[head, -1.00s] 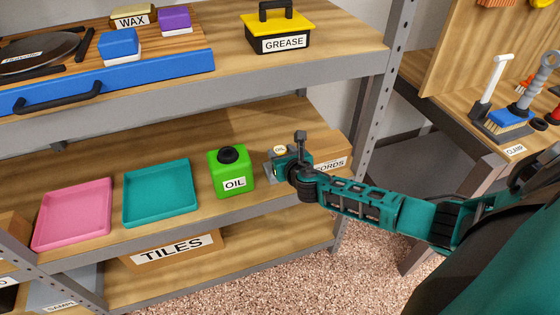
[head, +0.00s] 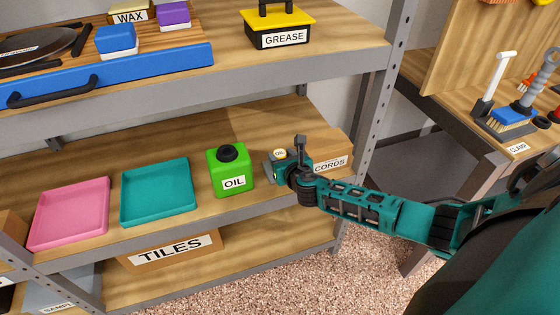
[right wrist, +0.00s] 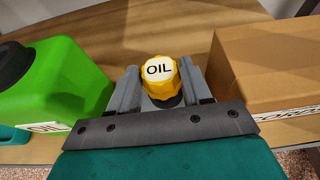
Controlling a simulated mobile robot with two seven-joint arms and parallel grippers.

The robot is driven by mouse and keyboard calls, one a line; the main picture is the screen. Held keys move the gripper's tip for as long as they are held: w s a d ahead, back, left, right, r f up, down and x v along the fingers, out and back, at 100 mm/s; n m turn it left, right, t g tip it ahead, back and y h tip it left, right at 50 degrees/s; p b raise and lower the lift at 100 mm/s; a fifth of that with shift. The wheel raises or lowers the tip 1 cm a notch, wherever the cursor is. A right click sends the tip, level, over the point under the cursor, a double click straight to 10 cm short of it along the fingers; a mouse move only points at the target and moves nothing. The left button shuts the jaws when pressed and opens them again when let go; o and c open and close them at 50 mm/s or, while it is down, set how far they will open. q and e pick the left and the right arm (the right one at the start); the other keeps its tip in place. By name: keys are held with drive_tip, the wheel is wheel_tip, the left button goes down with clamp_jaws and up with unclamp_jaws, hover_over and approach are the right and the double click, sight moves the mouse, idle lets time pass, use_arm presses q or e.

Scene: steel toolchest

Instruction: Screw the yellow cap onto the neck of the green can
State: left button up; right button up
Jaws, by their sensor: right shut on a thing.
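The green can (head: 230,178) labelled OIL stands upright on the middle shelf, with a black neck (head: 227,153) on top. It also shows at the left of the right wrist view (right wrist: 60,75). My right gripper (right wrist: 160,80) is just right of the can and apart from it. It is shut on the yellow cap (right wrist: 158,68), which has a white OIL label and sits between the two fingers. In the head view the cap (head: 279,153) shows only in part. A dark piece shows below the cap; whether the cap rests on it is unclear. My left gripper is not in view.
A cardboard box (head: 326,145) labelled CORDS stands close right of my gripper. A teal tray (head: 157,219) and a pink tray (head: 70,240) lie left of the can. The upper shelf (head: 350,62) overhangs behind, holding a GREASE box (head: 282,40).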

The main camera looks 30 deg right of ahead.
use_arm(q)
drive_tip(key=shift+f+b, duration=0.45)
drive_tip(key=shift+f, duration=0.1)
use_arm(e)
drive_tip(key=shift+f, duration=0.65)
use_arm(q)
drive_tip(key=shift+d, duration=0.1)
use_arm(e)
drive_tip(key=o, duration=1.3)
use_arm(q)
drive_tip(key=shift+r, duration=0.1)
use_arm(e)
drive_tip(key=shift+o, duration=0.2)
use_arm(q)
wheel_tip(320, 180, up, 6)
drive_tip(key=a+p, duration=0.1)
drive_tip(key=p, duration=0.7)
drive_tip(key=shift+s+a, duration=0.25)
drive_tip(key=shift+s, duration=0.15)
use_arm(e)
wheel_tip(320, 180, up, 7)
drive_tip(key=s, duration=0.2)
drive_tip(key=shift+s+a, duration=0.35)
drive_tip(key=shift+s, duration=0.05)
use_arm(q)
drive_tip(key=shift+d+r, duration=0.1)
